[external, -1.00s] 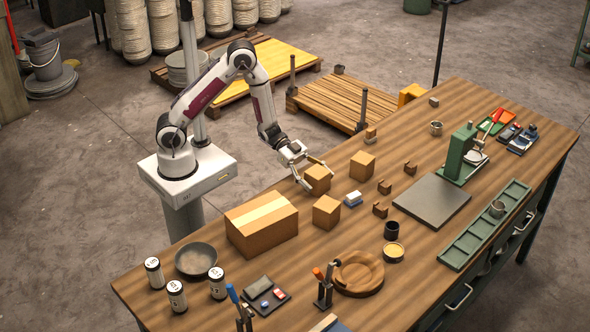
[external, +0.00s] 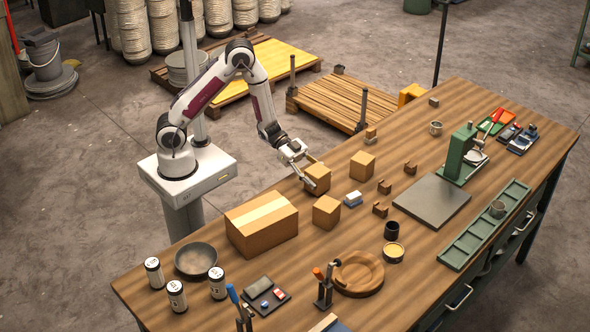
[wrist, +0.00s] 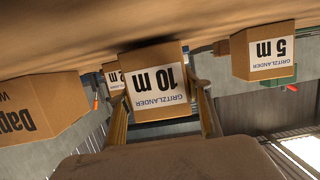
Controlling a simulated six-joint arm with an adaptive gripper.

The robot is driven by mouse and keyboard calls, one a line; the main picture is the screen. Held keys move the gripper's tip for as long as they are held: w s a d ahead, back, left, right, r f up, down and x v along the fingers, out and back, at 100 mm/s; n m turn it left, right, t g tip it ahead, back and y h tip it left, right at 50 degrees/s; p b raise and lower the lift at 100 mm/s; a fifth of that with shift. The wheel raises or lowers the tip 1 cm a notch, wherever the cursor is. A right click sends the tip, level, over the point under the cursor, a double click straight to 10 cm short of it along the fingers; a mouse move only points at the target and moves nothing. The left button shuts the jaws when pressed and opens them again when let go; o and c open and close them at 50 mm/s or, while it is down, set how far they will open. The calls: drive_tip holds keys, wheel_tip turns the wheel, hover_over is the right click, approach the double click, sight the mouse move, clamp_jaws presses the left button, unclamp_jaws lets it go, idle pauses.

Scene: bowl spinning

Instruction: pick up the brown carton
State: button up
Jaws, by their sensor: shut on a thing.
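A small brown carton (external: 319,181) stands on the table near its rear edge, in front of my arm. In the wrist view the same carton (wrist: 157,85) shows upside down, with a white label reading "10 m". My gripper (external: 308,174) is shut on it, one finger at each side. The fingers (wrist: 162,108) also show in the wrist view on both sides of the carton. The carton looks to be still at table level; I cannot make out a gap below it.
Similar cartons stand close by, one in front (external: 326,213) and one to the right (external: 362,166). A large taped box (external: 262,226) is on the left.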

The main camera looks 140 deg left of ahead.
drive_tip(key=shift+r, duration=4.65)
drive_tip(key=shift+d, duration=0.1)
drive_tip(key=shift+w+d, duration=0.2)
drive_tip(key=w+d+r+m+g+h, duration=0.1)
drive_tip(key=w+d+r+m+h, duration=0.15)
drive_tip(key=d, duration=0.45)
drive_tip(key=w+d+r+m+h, duration=0.2)
drive_tip(key=w+d+r+h, duration=0.15)
drive_tip(key=d, duration=0.45)
drive_tip(key=s+d+r+m+g+h, duration=0.1)
drive_tip(key=d+r+m+h, duration=0.1)
drive_tip(key=d, duration=0.5)
drive_tip(key=s+d+r+m+g+h, duration=0.1)
drive_tip(key=d+r+m+g+h, duration=0.1)
drive_tip(key=d, duration=0.5)
drive_tip(key=shift+s+d+r+m+h, duration=0.2)
drive_tip(key=shift+r+m+h, duration=0.15)
drive_tip(key=shift+r, duration=0.3)
